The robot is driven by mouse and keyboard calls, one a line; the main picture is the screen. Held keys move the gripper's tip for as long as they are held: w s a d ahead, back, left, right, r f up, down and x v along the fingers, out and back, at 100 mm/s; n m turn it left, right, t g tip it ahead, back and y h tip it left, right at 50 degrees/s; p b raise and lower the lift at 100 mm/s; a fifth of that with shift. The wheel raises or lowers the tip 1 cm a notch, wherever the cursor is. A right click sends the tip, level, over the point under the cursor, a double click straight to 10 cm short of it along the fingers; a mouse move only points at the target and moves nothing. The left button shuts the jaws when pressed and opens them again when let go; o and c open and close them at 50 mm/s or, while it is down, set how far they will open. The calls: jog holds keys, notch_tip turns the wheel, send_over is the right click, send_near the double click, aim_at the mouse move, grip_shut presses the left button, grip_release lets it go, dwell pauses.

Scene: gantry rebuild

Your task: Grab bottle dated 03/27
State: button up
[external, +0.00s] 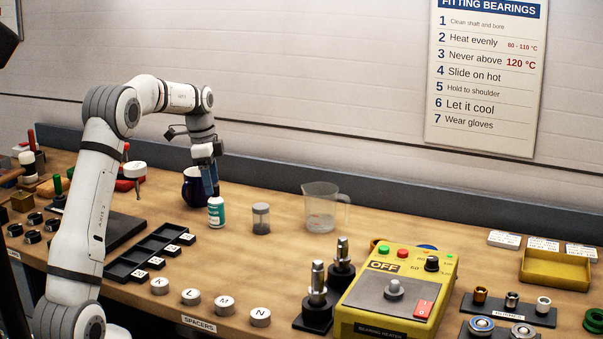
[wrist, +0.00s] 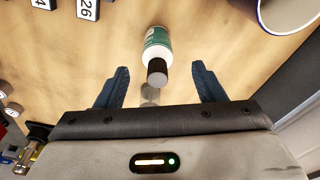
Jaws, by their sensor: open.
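A small bottle with a teal and white label (external: 216,213) stands upright on the bench, in front of a dark blue mug (external: 194,188). My gripper (external: 209,180) is above and close to it, pointing down. In the wrist view the bottle (wrist: 158,48) shows its dark cap between and just beyond the two blue fingers of my gripper (wrist: 164,88). The fingers are open, with gaps on both sides of the bottle. No date on the bottle can be read in either view.
A small lidded jar (external: 261,218) and a clear measuring jug (external: 322,208) stand to the right of the bottle. A black tray with numbered tags (external: 150,252) lies in front-left. Silver spacers (external: 191,297) and a yellow heater (external: 398,290) are nearer the front edge.

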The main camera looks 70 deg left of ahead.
aim_at(217, 202)
jog(key=f, duration=0.4)
jog(key=w+f, duration=0.1)
jog(key=f, duration=0.1)
jog(key=shift+d+f, duration=0.2)
jog(key=shift+d, duration=0.2)
jog(key=c, duration=1.1)
